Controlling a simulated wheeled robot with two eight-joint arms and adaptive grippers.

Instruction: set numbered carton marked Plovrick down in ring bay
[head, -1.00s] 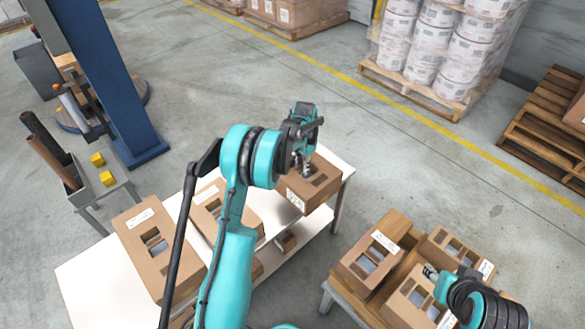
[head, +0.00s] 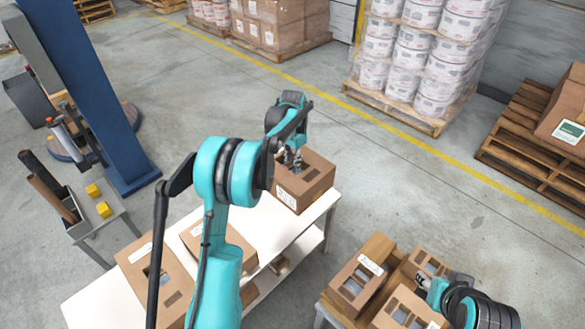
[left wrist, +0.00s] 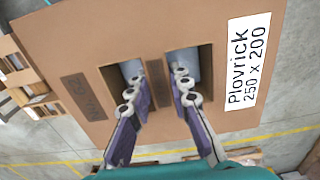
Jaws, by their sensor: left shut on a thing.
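The brown carton marked Plovrick (head: 318,180) is at the far right end of the white table (head: 112,292). Its label, reading "Plovrick 250 x 200", and its top with two openings show in the left wrist view (left wrist: 75,30). My left gripper (head: 292,163) is over it. Its fingers (left wrist: 155,88) reach into the openings, shut on the strip between them. I cannot tell whether the carton's underside touches the table. My right gripper (head: 436,290) is over the cartons at lower right; its fingertips are unclear. I cannot make out a ring bay.
Two cartons (head: 140,262) (head: 236,250) stand on the white table's near part. Several cartons (head: 352,290) sit on a low wooden stand at lower right. A grey cart (head: 100,228) with yellow blocks is at left. Pallets of tubs (head: 410,60) stand behind; the floor between is clear.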

